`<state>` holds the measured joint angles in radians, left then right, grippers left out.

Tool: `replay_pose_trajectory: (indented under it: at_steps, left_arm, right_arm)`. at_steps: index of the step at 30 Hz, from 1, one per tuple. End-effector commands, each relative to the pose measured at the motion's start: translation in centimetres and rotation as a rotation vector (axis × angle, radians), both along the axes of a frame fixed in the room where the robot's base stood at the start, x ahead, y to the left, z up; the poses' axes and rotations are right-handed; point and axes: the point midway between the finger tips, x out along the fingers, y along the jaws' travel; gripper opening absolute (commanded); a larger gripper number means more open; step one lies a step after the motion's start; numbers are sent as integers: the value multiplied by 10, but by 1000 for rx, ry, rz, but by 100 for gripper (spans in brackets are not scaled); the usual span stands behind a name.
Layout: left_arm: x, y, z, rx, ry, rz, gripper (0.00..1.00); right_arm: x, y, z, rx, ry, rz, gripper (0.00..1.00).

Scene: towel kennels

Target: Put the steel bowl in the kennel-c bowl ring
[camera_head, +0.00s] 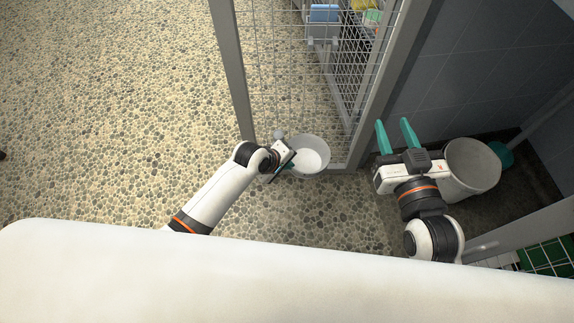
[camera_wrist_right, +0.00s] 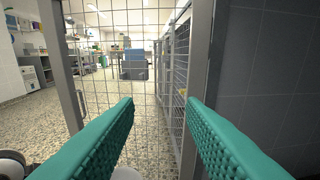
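The steel bowl (camera_head: 311,155) is a round, pale metal bowl in front of the mesh gate in the head view. A small part of it (camera_wrist_right: 126,173) seems to show at the bottom of the right wrist view. My left gripper (camera_head: 284,163) is at the bowl's left rim and appears shut on it; its fingertips are mostly hidden. My right gripper (camera_head: 394,122) is open and empty, right of the gate post. Its two teal fingers stand wide apart in the right wrist view (camera_wrist_right: 160,101). I cannot make out the kennel-c bowl ring.
The mesh gate (camera_head: 290,75) with grey posts (camera_head: 388,75) stands ahead. A pale bucket (camera_head: 472,165) is close to the right of my right gripper, by a dark tiled wall (camera_head: 470,70). A blue box (camera_head: 323,13) is behind the mesh. Pebbled floor (camera_head: 110,100) at the left is clear.

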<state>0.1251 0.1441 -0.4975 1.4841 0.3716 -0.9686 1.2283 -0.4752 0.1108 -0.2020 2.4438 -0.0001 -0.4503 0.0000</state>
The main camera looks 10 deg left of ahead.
Motion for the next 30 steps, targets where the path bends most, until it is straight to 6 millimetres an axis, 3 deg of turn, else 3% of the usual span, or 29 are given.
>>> replay_pose_trajectory:
  at_steps: [9,14,25,30]
  left_arm:
    - [0,0,-4,0,0,0,0]
    - [-1,0,-4,1,1,0,25]
    - [-1,1,-2,1,1,0,25]
    - [-5,5,8,1,1,0,25]
  right_arm:
    - [1,2,8,12,-47,3,36]
    - [1,2,8,12,-46,3,36]
    - [1,2,7,9,-35,3,36]
    - [-4,-4,-13,-24,95,-6,36]
